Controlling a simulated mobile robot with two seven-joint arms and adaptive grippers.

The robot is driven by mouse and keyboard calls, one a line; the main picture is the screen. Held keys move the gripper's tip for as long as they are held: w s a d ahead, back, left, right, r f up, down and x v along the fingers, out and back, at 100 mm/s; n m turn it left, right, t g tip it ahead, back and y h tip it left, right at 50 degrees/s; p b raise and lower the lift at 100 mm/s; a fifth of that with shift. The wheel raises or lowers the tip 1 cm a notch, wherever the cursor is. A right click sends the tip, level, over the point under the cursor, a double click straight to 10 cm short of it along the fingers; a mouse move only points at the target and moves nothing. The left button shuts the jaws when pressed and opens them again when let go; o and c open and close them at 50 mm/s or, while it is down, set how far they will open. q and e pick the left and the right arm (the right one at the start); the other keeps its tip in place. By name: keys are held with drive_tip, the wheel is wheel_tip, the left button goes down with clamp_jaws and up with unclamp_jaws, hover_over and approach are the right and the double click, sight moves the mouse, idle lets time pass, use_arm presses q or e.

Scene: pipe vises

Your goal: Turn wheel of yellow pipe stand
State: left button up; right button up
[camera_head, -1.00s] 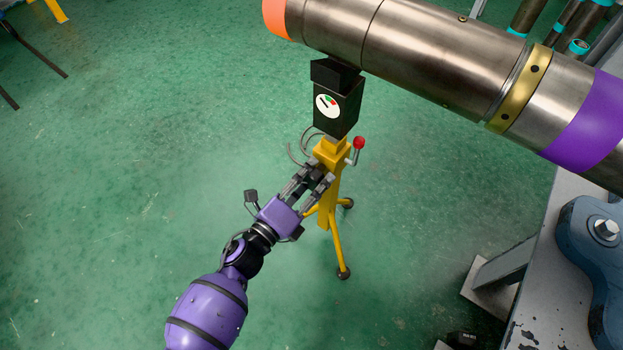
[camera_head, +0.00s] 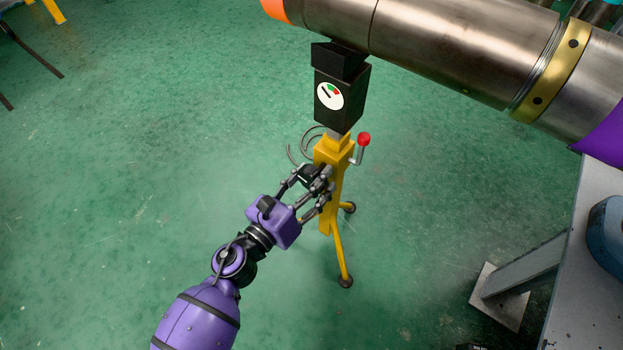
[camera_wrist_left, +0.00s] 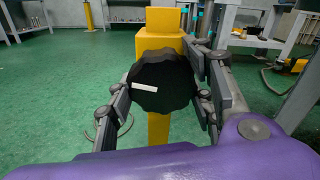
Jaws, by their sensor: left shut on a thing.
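The yellow pipe stand (camera_head: 326,217) stands on the green floor on splayed legs. Its wheel is a black, scalloped knob (camera_wrist_left: 165,72) with a white mark, seen face-on in the left wrist view in front of the yellow column (camera_wrist_left: 159,134). In the head view the fingers mostly hide the wheel. My right gripper is not in view.
A black head with a round dial (camera_head: 330,96) tops the stand, under a large metal pipe (camera_head: 440,48). A red-knobbed lever (camera_head: 364,139) sticks out right of the column. A grey table (camera_head: 578,260) stands at the right. The floor at left is open.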

use_arm(q)
drive_tip(key=shift+s+f+m+b, duration=0.1)
drive_tip(key=shift+f+m+b, duration=0.2)
drive_tip(key=shift+m, duration=0.6)
drive_tip(key=o, duration=1)
drive_tip(key=shift+o, duration=0.6)
drive_tip(key=shift+r, duration=0.2)
drive_tip(key=v, duration=1.2)
